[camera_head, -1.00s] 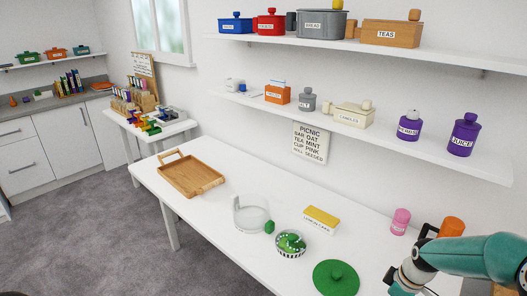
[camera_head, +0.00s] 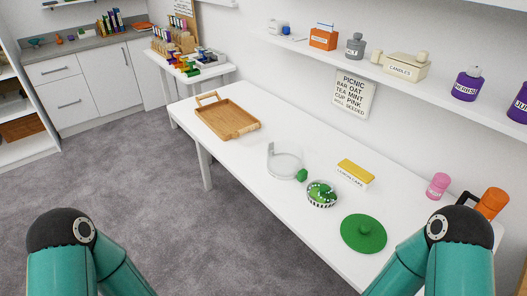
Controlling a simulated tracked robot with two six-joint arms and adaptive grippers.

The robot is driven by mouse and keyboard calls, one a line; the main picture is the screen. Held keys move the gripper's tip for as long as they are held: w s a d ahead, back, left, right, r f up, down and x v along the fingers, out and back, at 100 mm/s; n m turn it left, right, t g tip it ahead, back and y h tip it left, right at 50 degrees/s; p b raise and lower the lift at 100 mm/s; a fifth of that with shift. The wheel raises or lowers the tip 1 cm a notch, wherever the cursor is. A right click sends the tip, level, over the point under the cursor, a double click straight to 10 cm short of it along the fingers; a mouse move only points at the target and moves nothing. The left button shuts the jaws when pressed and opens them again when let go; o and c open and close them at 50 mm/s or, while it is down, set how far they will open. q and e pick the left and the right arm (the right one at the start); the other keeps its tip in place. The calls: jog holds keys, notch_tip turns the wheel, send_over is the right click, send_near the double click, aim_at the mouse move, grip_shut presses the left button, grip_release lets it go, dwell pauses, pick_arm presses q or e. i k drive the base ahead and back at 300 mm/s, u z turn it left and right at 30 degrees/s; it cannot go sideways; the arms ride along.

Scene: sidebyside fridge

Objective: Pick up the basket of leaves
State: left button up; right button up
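A small round basket with black-and-white striped sides (camera_head: 321,203) stands on the long white table. Green leaves (camera_head: 321,190) fill its top. A clear round dish (camera_head: 284,167) with a green knob-like piece stands just behind and left of it. A flat green lid with a knob (camera_head: 363,233) lies in front and to the right. Only the teal links of my two arms show, at the bottom left and bottom right. Both grippers are outside the picture, so their state is hidden.
A wooden tray (camera_head: 228,119) sits at the table's far left end. A yellow-topped white box (camera_head: 355,173), a pink jar (camera_head: 438,186) and an orange container (camera_head: 492,203) stand toward the wall. Above is a wall shelf (camera_head: 420,88). Grey floor (camera_head: 190,240) is clear at left.

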aim_at(322, 190)
jog(key=k, duration=1.25)
jog(key=u, duration=0.4)
jog(key=i, duration=1.85)
jog(key=z, duration=0.45)
